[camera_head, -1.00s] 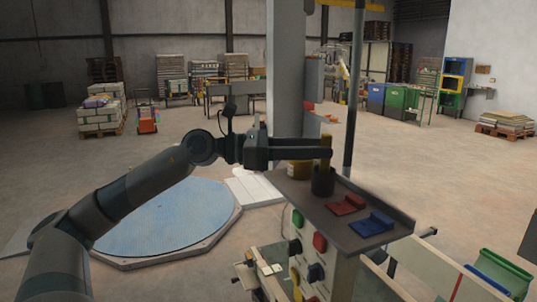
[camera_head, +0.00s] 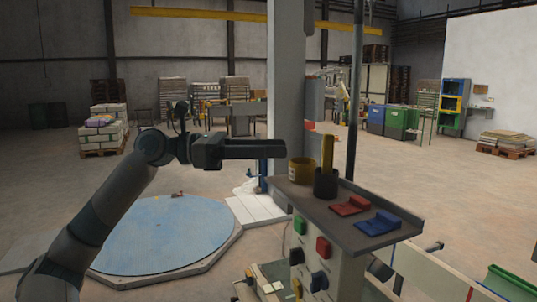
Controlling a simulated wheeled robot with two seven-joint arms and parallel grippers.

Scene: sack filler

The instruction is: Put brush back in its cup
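The brush (camera_head: 327,150), with a yellow upper part, stands upright in a dark cup (camera_head: 326,184) on the grey shelf on top of the control panel. Its lower end is hidden inside the cup. My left gripper (camera_head: 284,149) is to the left of the brush, at about the height of its upper part, and apart from it. I see its fingers from the side, so I cannot tell whether they are open or shut. Nothing shows held in them. My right gripper is not in view.
A yellow tin (camera_head: 301,169) stands left of the cup. A red object (camera_head: 350,206) and a blue object (camera_head: 378,222) lie on the shelf (camera_head: 330,219) in front. A grey pillar (camera_head: 285,80) rises behind. A blue round platform (camera_head: 165,235) lies on the floor at left.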

